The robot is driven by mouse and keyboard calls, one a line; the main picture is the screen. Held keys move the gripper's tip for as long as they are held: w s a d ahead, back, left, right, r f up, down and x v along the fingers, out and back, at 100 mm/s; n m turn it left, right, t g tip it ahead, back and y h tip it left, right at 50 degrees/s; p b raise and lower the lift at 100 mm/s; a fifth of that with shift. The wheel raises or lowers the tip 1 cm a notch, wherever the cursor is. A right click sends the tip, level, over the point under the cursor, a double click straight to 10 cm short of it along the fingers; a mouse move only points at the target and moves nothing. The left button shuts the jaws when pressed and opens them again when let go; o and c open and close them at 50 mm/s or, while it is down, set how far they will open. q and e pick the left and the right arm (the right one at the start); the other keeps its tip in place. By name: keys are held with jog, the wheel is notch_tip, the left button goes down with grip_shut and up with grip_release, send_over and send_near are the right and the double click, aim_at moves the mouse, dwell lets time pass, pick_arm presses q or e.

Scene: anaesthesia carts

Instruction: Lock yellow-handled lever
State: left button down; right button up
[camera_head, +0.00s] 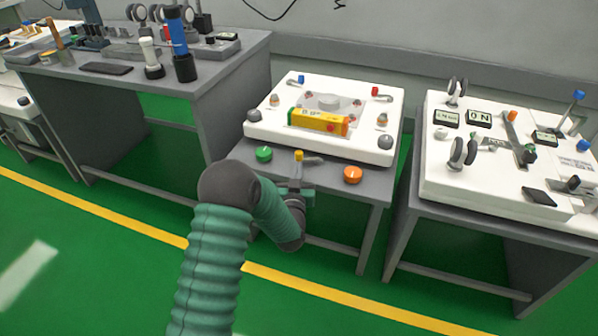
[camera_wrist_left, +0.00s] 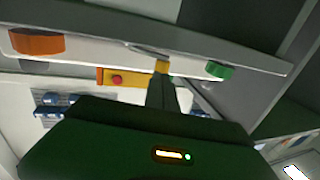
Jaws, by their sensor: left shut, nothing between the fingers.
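The yellow-handled lever (camera_head: 299,155) is at the front edge of the middle table, between a green button and an orange button. Its yellow end also shows in the left wrist view (camera_wrist_left: 161,66), just beyond my fingertips. My left gripper (camera_head: 295,182) is at the table's front edge, directly in front of the lever. In the left wrist view its fingers (camera_wrist_left: 160,88) are together and empty, close to the yellow end. I cannot tell whether they touch it. The lever's base is partly hidden by the gripper. My right gripper is out of view.
The green button (camera_head: 264,154) and orange button (camera_head: 353,174) flank the lever closely. Behind is a white panel (camera_head: 276,108) with a yellow-red box (camera_head: 318,122), a blue-handled lever (camera_head: 300,79) and a red-handled lever (camera_head: 377,91). Other equipment tables stand left and right.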

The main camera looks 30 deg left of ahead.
pick_arm(q)
jog(key=shift+b+x, duration=0.4)
jog(key=shift+x, duration=0.85)
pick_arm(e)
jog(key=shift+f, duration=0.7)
pick_arm(q)
jog(key=shift+a, duration=0.1)
